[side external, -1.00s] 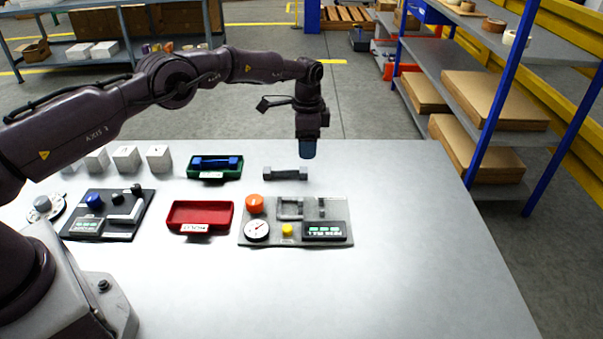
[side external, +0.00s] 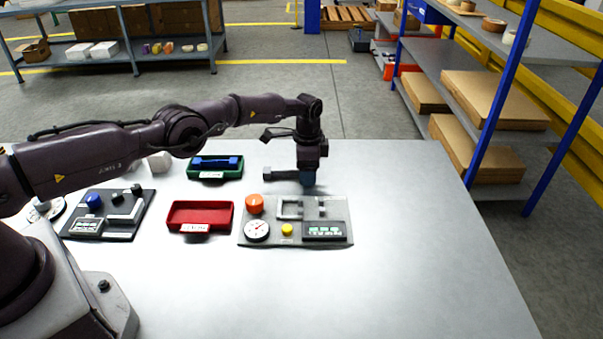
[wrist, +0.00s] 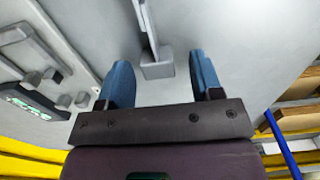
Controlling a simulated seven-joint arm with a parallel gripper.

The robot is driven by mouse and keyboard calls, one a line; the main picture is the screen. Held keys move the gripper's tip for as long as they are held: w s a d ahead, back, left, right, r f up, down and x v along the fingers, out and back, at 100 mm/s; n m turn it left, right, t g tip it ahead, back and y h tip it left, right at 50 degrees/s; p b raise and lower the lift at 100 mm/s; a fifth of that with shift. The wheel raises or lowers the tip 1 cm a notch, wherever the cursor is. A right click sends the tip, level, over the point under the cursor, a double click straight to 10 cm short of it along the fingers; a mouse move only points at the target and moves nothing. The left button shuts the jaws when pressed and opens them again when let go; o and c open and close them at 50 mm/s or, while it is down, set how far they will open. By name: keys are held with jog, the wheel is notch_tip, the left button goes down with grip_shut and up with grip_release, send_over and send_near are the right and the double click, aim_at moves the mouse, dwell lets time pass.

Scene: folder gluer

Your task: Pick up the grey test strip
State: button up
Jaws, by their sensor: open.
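The grey test strip (side external: 279,175) lies on the table behind the grey panel, a bar with thicker blocks at its ends. My gripper (side external: 308,184) is down at its right end, which it hides in the side view. In the wrist view the strip (wrist: 157,66) shows end-on, with one end block between the two blue fingers of my gripper (wrist: 161,82). The fingers are apart, with a gap on each side of the block. A blue strip (side external: 215,162) lies in the green tray (side external: 230,174).
The grey panel (side external: 345,238) with an orange knob, dial and yellow button stands just in front of the strip. The red tray (side external: 200,218) and a black panel (side external: 130,233) are to the left. The table's right side is clear.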

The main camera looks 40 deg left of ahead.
jog(key=c, duration=1)
jog(key=shift+r, duration=0.2)
